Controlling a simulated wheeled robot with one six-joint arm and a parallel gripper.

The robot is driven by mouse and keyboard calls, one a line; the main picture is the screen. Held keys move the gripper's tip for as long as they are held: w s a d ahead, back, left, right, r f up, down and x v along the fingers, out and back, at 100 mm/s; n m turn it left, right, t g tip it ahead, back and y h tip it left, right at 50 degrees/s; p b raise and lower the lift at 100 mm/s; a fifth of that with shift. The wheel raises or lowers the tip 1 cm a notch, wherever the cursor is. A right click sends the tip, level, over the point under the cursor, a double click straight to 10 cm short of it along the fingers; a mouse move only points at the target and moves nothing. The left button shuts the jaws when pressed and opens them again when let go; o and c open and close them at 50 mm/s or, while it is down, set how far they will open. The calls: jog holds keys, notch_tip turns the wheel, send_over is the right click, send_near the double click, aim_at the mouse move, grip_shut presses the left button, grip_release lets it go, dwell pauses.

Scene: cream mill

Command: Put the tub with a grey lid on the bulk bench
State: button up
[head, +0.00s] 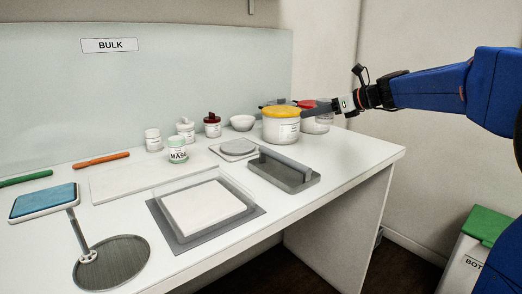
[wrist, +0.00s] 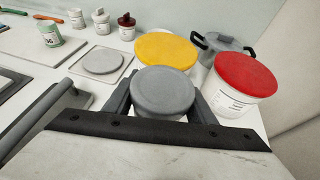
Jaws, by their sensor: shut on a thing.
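The tub with a grey lid (wrist: 163,92) is between the two dark fingers of my gripper (wrist: 160,88) in the wrist view, and the gripper is shut on it. Its lid faces the camera; its body is mostly hidden below the lid. In the head view my gripper (head: 322,107) is at the right back of the white bench (head: 345,158), beside the yellow-lidded tub, and I cannot clearly make out the held tub there. A sign reading BULK (head: 109,45) is on the panel behind this bench. I cannot tell whether the held tub touches the bench top.
A yellow-lidded tub (head: 281,127), a red-lidded tub (wrist: 244,82) and a pot with black handles (wrist: 226,43) stand close to the held tub. A grey tray with a bar (head: 284,171) lies in front. Small jars and a bowl (head: 242,122) line the back.

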aim_at(313, 149)
jog(key=shift+f, duration=4.95)
jog(key=shift+f, duration=0.2)
jog(key=o, duration=1.1)
jog(key=shift+r, duration=0.1)
jog(key=shift+s+d+r, duration=0.1)
jog(key=shift+d+r, duration=0.1)
jog(key=v, duration=1.1)
jog(key=shift+s+d, duration=0.2)
jog(key=shift+s, duration=0.05)
jog(key=shift+d, duration=0.1)
